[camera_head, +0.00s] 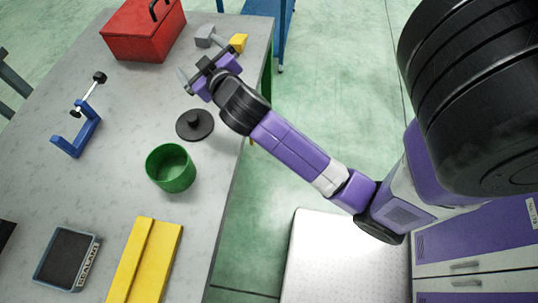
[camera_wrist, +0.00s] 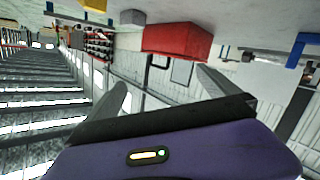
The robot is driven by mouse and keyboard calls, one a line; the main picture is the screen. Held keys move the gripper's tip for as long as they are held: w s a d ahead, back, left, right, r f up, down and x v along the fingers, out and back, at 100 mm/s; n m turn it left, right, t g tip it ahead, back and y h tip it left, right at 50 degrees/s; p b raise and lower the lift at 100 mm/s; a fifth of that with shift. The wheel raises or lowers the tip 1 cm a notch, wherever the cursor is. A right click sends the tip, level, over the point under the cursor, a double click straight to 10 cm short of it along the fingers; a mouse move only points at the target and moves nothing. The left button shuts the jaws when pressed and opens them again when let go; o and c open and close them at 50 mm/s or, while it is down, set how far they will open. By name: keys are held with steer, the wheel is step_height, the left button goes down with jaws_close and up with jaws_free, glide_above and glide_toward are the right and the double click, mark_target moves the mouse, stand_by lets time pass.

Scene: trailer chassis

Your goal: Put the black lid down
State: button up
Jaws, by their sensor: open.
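The black lid (camera_head: 195,124) lies flat on the grey table, knob up, between the green pot and my gripper. My gripper (camera_head: 198,82) is above the table, beyond the lid toward the red toolbox, with its fingers apart and nothing between them. The gripper's fingers (camera_wrist: 170,88) also show in the wrist view, spread wide and empty. The lid does not show in the wrist view. The green pot (camera_head: 171,168) stands open on the table, nearer than the lid.
A red toolbox (camera_head: 142,30) stands at the back, with a grey block (camera_head: 205,36) and a yellow block (camera_head: 239,43) near the table's right edge. A blue clamp (camera_head: 78,135) is at left. A yellow piece (camera_head: 145,262) and a dark tray (camera_head: 66,258) lie in front.

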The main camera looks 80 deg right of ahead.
steer(key=s+a+f+n+t+y, duration=0.1)
steer(key=a+f, duration=0.1)
steer(key=a, duration=0.1)
steer(key=s+a+f+n+y, duration=0.1)
steer(key=s+a+n+y, duration=0.1)
steer(key=a, duration=0.2)
steer(key=s+a+f+n+t+y, duration=0.1)
steer(key=a+f, duration=0.1)
steer(key=a, duration=0.1)
steer(key=shift+s+a+f+n+t+y, duration=0.3)
steer(key=shift+s+f+n+y, duration=0.05)
steer(key=shift+s+n+y, duration=0.05)
steer(key=s+a+y, duration=0.1)
steer(key=a, duration=0.1)
steer(key=s+a+f+n+y, duration=0.1)
steer(key=s+a, duration=0.2)
steer(key=a, duration=0.1)
steer(key=shift+s+a+f+t+y, duration=0.2)
steer(key=shift+s+f+t+y, duration=0.1)
steer(key=shift+f+y, duration=0.1)
steer(key=s+a+r+y, duration=0.1)
steer(key=s+a+y, duration=0.1)
steer(key=s+a, duration=0.5)
steer(key=s+a+r+m+y, duration=0.1)
steer(key=s+a+r, duration=0.1)
steer(key=s+a, duration=0.4)
steer(key=shift+s+a+r+t+y, duration=0.3)
steer(key=shift+s+a+y, duration=0.1)
steer(key=shift+s, duration=0.2)
